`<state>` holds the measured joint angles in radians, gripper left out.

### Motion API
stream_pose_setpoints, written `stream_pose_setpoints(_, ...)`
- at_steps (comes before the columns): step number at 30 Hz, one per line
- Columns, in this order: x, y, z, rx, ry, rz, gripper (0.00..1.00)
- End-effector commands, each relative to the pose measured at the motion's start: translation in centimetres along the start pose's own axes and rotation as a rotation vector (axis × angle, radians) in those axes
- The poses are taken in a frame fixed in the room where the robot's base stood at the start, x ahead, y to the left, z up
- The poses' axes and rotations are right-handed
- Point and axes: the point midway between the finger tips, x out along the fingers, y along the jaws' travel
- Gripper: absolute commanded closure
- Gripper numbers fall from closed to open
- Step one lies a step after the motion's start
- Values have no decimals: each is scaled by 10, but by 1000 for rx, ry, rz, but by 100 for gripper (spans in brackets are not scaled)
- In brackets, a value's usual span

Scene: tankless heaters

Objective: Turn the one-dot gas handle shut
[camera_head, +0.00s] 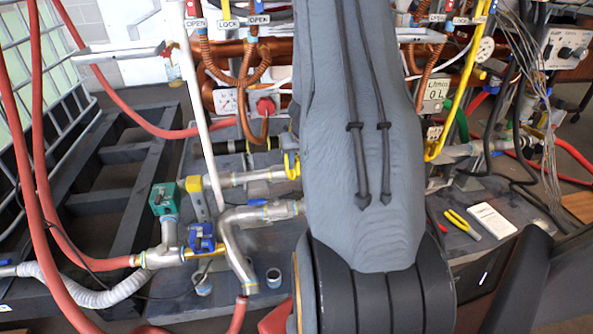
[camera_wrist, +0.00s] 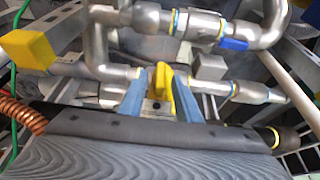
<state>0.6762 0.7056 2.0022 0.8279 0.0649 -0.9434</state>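In the wrist view, a yellow valve handle (camera_wrist: 161,84) stands upright on a metal pipe, between the two blue fingers of my gripper (camera_wrist: 160,94). The fingers are apart, one on each side of the handle, with no clear grip on it. A small pale plate is at its base, but I cannot read any dots on it. In the head view, a yellow handle (camera_head: 292,166) shows beside my arm, which hides part of the pipework. My gripper is hidden in that view.
A blue valve handle (camera_wrist: 235,43) and a yellow block (camera_wrist: 28,50) are near in the wrist view. In the head view, a green box (camera_head: 163,198) and blue valve (camera_head: 201,237) are on the left pipes. Red hoses (camera_head: 33,180) run at far left. Pliers (camera_head: 463,224) lie right.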

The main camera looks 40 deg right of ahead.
Motion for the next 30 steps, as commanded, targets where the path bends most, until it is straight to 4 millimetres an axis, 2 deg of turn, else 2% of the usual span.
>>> stream_pose_setpoints(1,9,0,1,0,0,0,70)
stream_pose_setpoints(6,22,0,0,0,0,0,70)
stream_pose_setpoints(16,24,0,0,0,0,0,70)
stream_pose_setpoints(17,24,0,0,0,0,0,71)
stream_pose_setpoints(22,24,0,0,0,0,0,100)
stream_pose_setpoints(30,24,0,0,3,0,-6,100)
